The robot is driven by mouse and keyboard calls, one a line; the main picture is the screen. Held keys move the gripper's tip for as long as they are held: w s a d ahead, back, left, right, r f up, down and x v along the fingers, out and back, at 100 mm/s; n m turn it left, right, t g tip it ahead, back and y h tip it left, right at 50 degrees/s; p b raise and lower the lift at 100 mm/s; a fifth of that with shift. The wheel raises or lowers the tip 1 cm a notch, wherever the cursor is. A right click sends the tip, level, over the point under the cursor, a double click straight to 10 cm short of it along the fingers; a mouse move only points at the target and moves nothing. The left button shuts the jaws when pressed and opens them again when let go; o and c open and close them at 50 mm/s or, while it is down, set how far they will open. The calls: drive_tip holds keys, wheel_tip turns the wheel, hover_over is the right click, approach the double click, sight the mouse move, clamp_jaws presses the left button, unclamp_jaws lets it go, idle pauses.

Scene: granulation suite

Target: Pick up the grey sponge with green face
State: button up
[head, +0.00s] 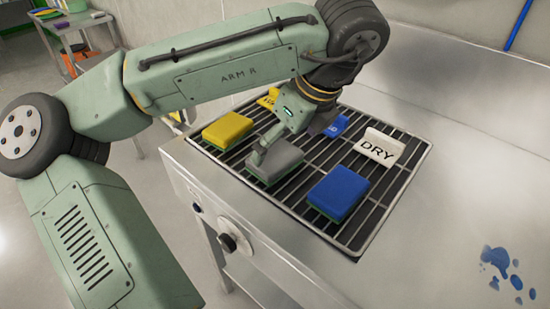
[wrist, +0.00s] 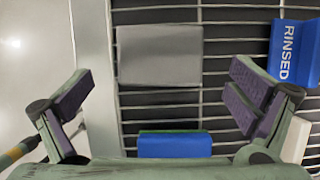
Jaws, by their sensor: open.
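The rack (head: 352,240) is set in a steel counter. A yellow sponge (head: 228,130), a blue sponge (head: 339,192), a white DRY sign (head: 379,147), a blue sign (head: 338,126) reading RINSED in the wrist view and a yellow sign (head: 268,98) stand close around. Blue spots (head: 496,262) mark the counter.

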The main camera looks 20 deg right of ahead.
sight(276, 155)
drive_tip(key=x, duration=0.4)
drive_tip(key=shift+w+a+f, duration=0.1)
drive_tip(key=shift+w+f, duration=0.05)
drive_tip(key=shift+f, duration=0.1)
drive_tip(key=c, duration=0.8)
drive_tip(key=shift+r, duration=0.1)
drive_tip(key=shift+r, duration=0.45)
drive_tip(key=r, duration=0.1)
drive_tip(key=s+r, duration=0.1)
drive_tip(key=shift+a+r, duration=0.25)
drive_tip(key=s+a, duration=0.2)
drive_tip(key=s, duration=0.2)
drive_tip(key=s+a+r+b, duration=0.1)
drive_tip(key=s+a, duration=0.1)
drive_tip(key=s, duration=0.3)
drive_tip(key=s+a+b, duration=0.1)
drive_tip(key=s+a, duration=0.1)
drive_tip(key=s, duration=0.2)
drive_tip(key=shift+s+a+r, duration=0.2)
drive_tip(key=shift+a+r, duration=0.05)
drive_tip(key=shift+a, duration=0.05)
